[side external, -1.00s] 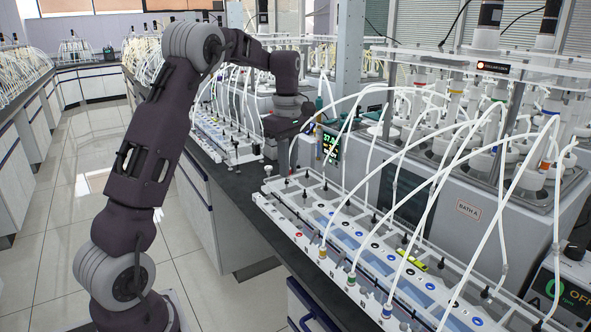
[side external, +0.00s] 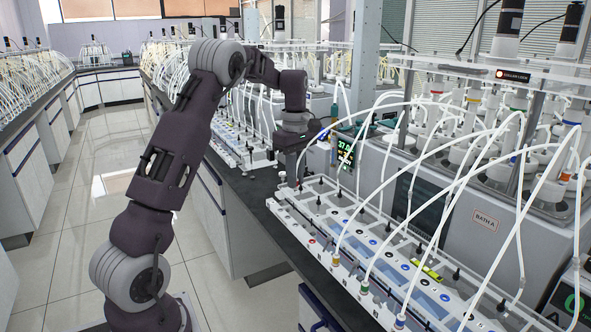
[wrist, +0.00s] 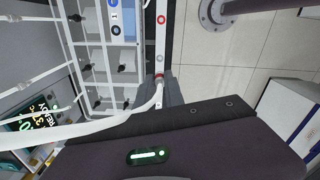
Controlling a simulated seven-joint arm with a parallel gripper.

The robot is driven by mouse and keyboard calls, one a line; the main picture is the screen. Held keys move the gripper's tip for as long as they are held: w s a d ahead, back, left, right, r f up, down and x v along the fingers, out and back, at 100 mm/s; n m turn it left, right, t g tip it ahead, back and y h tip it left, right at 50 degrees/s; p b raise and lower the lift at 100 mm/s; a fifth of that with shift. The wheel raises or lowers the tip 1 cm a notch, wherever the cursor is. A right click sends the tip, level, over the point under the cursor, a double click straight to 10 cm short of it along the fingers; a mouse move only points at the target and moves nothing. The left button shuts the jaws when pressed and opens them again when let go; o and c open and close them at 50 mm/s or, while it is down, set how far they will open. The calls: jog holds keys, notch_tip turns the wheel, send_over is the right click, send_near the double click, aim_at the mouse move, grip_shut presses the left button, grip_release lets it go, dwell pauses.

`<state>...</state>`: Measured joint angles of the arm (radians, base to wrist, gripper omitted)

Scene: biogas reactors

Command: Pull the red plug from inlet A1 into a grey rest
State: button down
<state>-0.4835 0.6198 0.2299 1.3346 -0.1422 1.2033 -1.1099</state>
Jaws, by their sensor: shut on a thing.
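The red plug (wrist: 158,77) shows in the wrist view as a red band at the end of a white tube, between my gripper's fingers. My gripper (wrist: 160,92) is shut on it. A grey ring (wrist: 160,58) lies on the white front rail just beyond the plug, and a red ring (wrist: 161,20) lies further along. In the side view my gripper (side external: 291,182) points down at the rack's far left end. The red ring (side external: 311,241) shows there uncovered, with no plug in it. The plug's lower end is hidden, so I cannot tell whether it touches the rail.
The white rack (side external: 300,228) carries several other tubes with yellow, green and blue plugs (side external: 336,258). Their white tubes arch over it to the reactors. A lit display (side external: 346,150) stands behind my gripper. Open floor (wrist: 215,60) lies beyond the rail.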

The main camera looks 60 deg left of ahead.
aim_at(296, 191)
jog(key=shift+f, duration=4.7)
jog(key=shift+f, duration=1.1)
jog(key=c, duration=1.3)
grip_release()
jog(key=shift+c, duration=0.2)
jog(key=shift+r, duration=0.15)
notch_tip(296, 191, up, 7)
jog(key=shift+f, duration=0.1)
